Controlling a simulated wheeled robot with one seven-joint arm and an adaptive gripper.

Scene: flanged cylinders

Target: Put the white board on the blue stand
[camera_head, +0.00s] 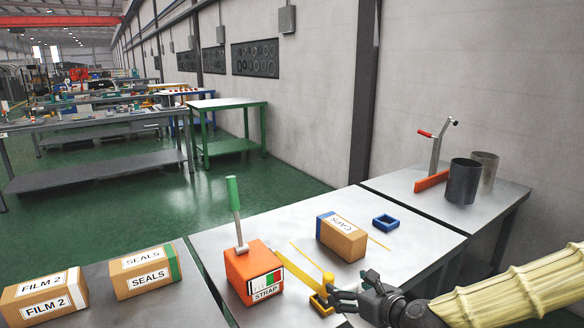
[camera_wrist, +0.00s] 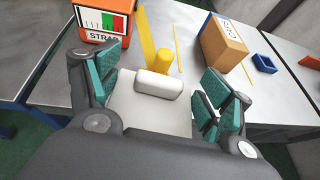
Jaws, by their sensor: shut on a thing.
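My gripper (camera_wrist: 160,90) is shut on the white board (camera_wrist: 145,118), which lies between its teal-padded fingers in the wrist view. A white raised block stands on the board. In the head view my gripper (camera_head: 352,298) is at the near edge of the table, and I cannot make out the board there. The blue stand (camera_head: 385,222) is a low square frame, empty, at the back right of the table beyond the carton. It also shows at the right of the wrist view (camera_wrist: 264,65), well away from my gripper.
The orange STRAP box (camera_head: 252,274) with a green lever stands left. A CAPS carton (camera_head: 341,238) stands between my gripper and the stand. Grey cylinders (camera_head: 463,182) stand on the far right table.

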